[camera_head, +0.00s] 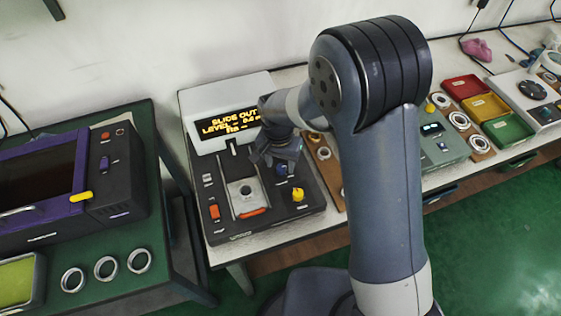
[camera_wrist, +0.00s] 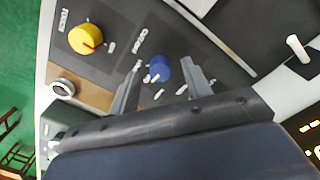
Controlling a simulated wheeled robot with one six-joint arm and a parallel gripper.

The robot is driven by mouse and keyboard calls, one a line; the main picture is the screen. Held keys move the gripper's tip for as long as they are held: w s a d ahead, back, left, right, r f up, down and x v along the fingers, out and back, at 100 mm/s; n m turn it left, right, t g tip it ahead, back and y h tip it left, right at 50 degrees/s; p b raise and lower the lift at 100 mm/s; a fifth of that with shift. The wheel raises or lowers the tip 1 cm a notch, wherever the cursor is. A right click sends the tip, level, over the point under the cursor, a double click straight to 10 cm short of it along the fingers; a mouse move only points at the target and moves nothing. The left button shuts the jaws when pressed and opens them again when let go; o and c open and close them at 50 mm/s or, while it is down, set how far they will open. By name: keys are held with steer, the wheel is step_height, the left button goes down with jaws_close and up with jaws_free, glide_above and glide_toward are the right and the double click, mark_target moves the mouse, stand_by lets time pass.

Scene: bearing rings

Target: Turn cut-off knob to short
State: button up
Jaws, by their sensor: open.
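A dark control unit (camera_head: 225,232) with a lit display stands on the bench. It has a blue knob (camera_head: 281,169) and a yellow knob (camera_head: 298,194) on its right side. The yellow knob (camera_wrist: 86,38), with a red pointer mark, is to the upper left, outside the jaws. My gripper (camera_head: 279,154) hangs over the unit's right side.
The display (camera_head: 228,122) reads "SLICE OUT" and "LEVEL". An orange switch (camera_head: 214,212) and a square slot plate (camera_head: 246,196) are left of the knobs. A brown board with metal rings (camera_head: 322,153) lies close to the right. A green table with loose rings (camera_head: 106,268) is at left.

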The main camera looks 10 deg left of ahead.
steer(key=shift+w+f, duration=0.1)
steer(key=shift+f, duration=0.55)
steer(key=shift+c, duration=0.5)
steer(key=c, duration=0.9)
